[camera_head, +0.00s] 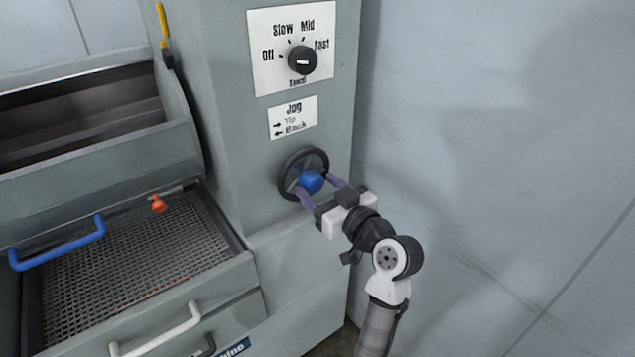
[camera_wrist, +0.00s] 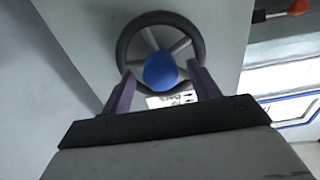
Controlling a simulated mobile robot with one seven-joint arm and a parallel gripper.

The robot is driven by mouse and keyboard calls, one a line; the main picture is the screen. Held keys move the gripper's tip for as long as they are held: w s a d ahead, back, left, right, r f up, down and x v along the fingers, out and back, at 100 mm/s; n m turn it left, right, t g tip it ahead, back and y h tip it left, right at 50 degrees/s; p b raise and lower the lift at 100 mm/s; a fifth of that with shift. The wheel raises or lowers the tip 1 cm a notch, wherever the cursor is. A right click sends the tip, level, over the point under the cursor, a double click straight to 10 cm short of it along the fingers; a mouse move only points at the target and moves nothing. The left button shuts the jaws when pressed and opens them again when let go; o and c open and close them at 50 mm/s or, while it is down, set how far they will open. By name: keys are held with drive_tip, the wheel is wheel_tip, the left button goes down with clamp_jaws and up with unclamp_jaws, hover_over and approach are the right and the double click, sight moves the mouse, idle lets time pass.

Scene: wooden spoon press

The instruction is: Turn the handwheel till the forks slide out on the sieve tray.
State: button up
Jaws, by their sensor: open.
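The handwheel (camera_head: 287,165) is a black ring with a blue hub (camera_head: 311,181) on the grey machine's front, below the Jog label. In the wrist view the handwheel (camera_wrist: 122,45) faces me, with spokes behind the blue hub (camera_wrist: 160,70). My gripper (camera_head: 318,188) is open, its two purple fingers reaching to the wheel, one on each side of the hub. In the wrist view the fingertips (camera_wrist: 160,78) lie over the lower rim; I cannot tell whether they touch it. The sieve tray (camera_head: 130,262) is at the left, with a perforated floor. I see no forks on it.
A blue handle (camera_head: 58,247) crosses the tray's left side, and an orange knob (camera_head: 158,204) sits at its back. A white handle (camera_head: 155,333) is on the front below. A speed dial (camera_head: 302,60) is above the wheel. A bare wall stands right.

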drive_tip(key=shift+w+a, duration=0.35)
drive_tip(key=shift+w, duration=0.15)
drive_tip(key=c, duration=1)
